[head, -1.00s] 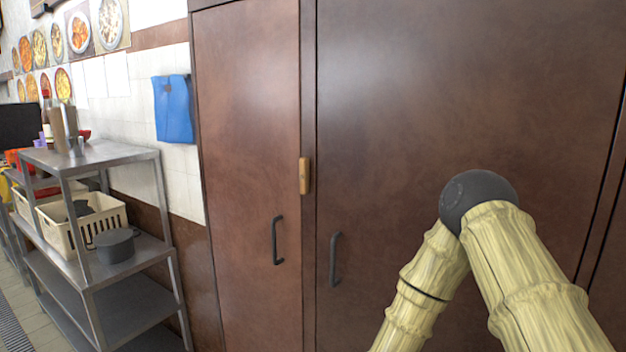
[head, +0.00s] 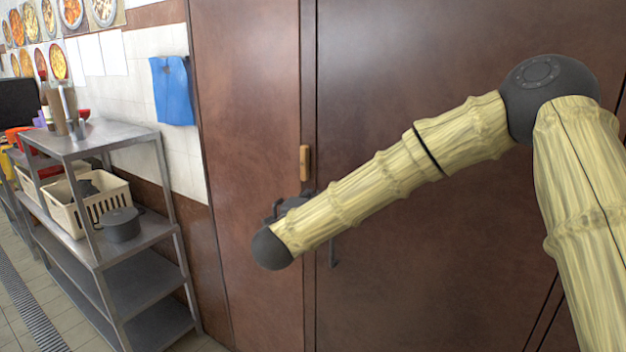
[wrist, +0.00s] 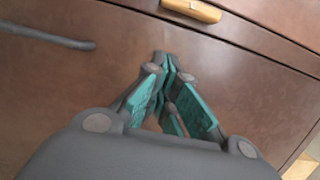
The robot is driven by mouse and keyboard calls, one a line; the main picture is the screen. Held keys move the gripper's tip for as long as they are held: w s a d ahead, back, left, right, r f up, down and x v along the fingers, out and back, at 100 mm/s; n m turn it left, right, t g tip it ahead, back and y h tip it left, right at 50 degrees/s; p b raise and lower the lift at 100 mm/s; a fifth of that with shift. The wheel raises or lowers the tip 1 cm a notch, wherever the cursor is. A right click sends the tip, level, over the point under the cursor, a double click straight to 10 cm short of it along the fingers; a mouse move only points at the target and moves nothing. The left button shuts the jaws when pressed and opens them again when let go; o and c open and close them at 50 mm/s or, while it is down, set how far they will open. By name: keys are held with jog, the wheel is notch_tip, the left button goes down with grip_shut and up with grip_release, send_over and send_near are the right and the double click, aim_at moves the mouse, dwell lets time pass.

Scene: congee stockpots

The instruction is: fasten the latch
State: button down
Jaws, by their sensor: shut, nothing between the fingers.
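The latch (head: 305,163) is a small yellow-brown upright bar on the narrow strip between two brown cabinet doors. It shows at the top edge of the wrist view (wrist: 192,10), partly cut off. In the head view the gripper (head: 290,203) is just below the latch, largely hidden behind my arm.
A dark door handle (wrist: 45,37) lies left of my fingers in the wrist view. The right door's handle (head: 333,250) is partly behind my arm. A metal shelf rack (head: 130,262) with a cream basket (head: 88,207) and dark pot (head: 121,224) stands at left. A blue cloth (head: 172,92) hangs beside the doors.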

aim_at(305, 163)
jog(key=p+x, duration=0.2)
jog(key=x, duration=0.3)
jog(key=p+x, duration=0.3)
jog(key=x, duration=0.2)
jog(key=shift+w+r+p, duration=0.1)
jog(key=shift+r+p, duration=0.15)
jog(key=shift+p, duration=0.05)
jog(key=shift+w+a+f+p, duration=0.1)
jog(key=shift+w+a+p, duration=0.3)
jog(key=shift+a, duration=0.2)
jog(key=shift+w+a+p, duration=0.35)
jog(key=shift+a+p, duration=0.05)
jog(key=shift+a, duration=0.25)
jog(key=shift+w+a+f, duration=0.15)
jog(key=shift+w+a, duration=0.15)
jog(key=shift+a, duration=0.1)
jog(key=shift+d+f, duration=0.1)
jog(key=shift+f, duration=0.05)
jog(key=shift+w+f+b, duration=0.1)
jog(key=shift+b, duration=0.4)
